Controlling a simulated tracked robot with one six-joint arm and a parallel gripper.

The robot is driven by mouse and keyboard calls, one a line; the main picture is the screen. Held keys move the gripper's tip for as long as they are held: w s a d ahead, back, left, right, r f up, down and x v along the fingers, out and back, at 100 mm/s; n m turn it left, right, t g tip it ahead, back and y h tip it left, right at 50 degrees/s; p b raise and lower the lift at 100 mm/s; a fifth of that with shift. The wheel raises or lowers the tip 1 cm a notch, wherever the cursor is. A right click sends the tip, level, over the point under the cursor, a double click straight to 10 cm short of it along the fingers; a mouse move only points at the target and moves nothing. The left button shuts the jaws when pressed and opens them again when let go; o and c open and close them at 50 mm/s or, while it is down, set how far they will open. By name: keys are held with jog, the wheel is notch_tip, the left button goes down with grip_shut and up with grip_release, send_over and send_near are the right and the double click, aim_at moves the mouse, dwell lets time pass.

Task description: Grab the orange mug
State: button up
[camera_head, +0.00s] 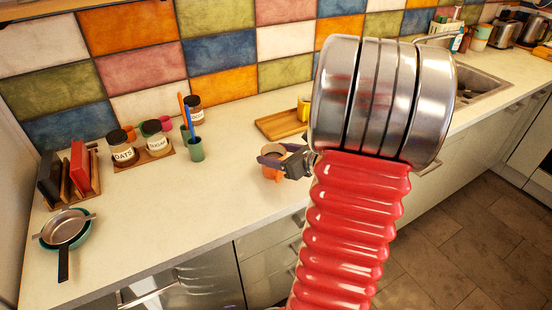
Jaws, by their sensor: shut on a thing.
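The orange mug (271,173) is near the front edge of the white counter, left of my metal wrist. It looks upright, with a dark inside. My gripper (273,160) is at the mug's upper right, its dark jaws shut on the mug at the rim. My red ribbed arm and steel wrist rise in front and hide what is behind them. I cannot tell whether the mug touches the counter.
A wooden board (281,125) with a yellow mug (304,108) lies behind. Jars (158,144) and a green cup (196,149) with utensils stand at left. Pans (65,229) lie far left. A sink (478,86) is at right. The counter left of the mug is clear.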

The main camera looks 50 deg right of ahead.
jog(key=shift+r, duration=0.25)
notch_tip(320, 180, up, 10)
jog(key=shift+f, duration=0.25)
dwell(0.8)
dwell(0.8)
